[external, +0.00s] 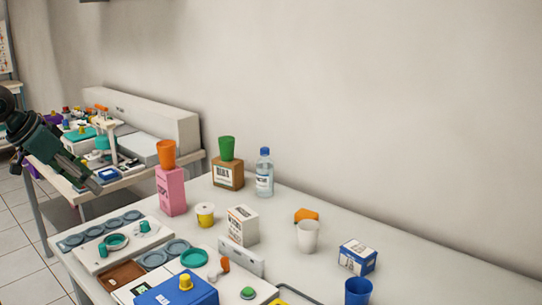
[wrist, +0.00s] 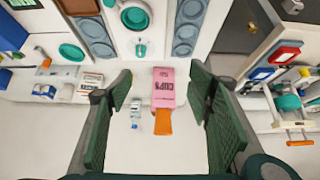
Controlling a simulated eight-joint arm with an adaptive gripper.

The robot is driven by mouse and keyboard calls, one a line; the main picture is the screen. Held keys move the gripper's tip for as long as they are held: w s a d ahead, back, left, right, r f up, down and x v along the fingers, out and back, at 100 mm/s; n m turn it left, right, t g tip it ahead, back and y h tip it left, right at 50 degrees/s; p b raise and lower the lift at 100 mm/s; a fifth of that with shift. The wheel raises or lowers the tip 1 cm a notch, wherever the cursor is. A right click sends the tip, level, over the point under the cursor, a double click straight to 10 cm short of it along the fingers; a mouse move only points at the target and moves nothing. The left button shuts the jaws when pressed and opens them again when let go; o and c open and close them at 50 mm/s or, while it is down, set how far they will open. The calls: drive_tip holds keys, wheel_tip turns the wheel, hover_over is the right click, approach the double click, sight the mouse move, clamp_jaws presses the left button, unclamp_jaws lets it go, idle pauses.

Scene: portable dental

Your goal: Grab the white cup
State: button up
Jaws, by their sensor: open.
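The white cup (external: 307,236) stands upright on the near table, right of the middle in the external view, in front of an orange item (external: 306,215). I cannot pick it out with certainty in the wrist view. My gripper (external: 88,178) is at the far left of the external view, well apart from the cup. In the wrist view my gripper (wrist: 160,75) is open and empty, its two green fingers spread wide. The pink box (wrist: 165,88) and the orange cup (wrist: 163,122) show between the fingers, beyond them.
A white-and-orange box (external: 243,225) stands left of the white cup, and a blue-white box (external: 357,257) and blue cup (external: 358,291) to its right. A clear bottle (external: 264,175) and brown box (external: 228,174) stand behind. The table's back right is clear.

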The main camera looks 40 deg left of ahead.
drive_tip(key=w+d+r+m+h+p, duration=0.15)
drive_tip(key=w+d+r, duration=0.25)
drive_tip(key=w+d, duration=0.6)
drive_tip(key=m+g+h+p, duration=0.25)
drive_tip(key=m+p, duration=0.25)
drive_tip(key=m, duration=0.3)
approach(299, 228)
drive_tip(key=w+d+f, duration=0.2)
drive_tip(key=w+f, duration=0.2)
drive_tip(key=shift+s+a+n+h, duration=0.2)
drive_tip(key=shift+n+h, duration=0.05)
drive_tip(key=shift+h, duration=0.05)
drive_tip(key=shift+b+x, duration=0.3)
drive_tip(key=shift+x, duration=1)
drive_tip(key=shift+b+x, duration=0.9)
drive_tip(key=shift+x, duration=1.7)
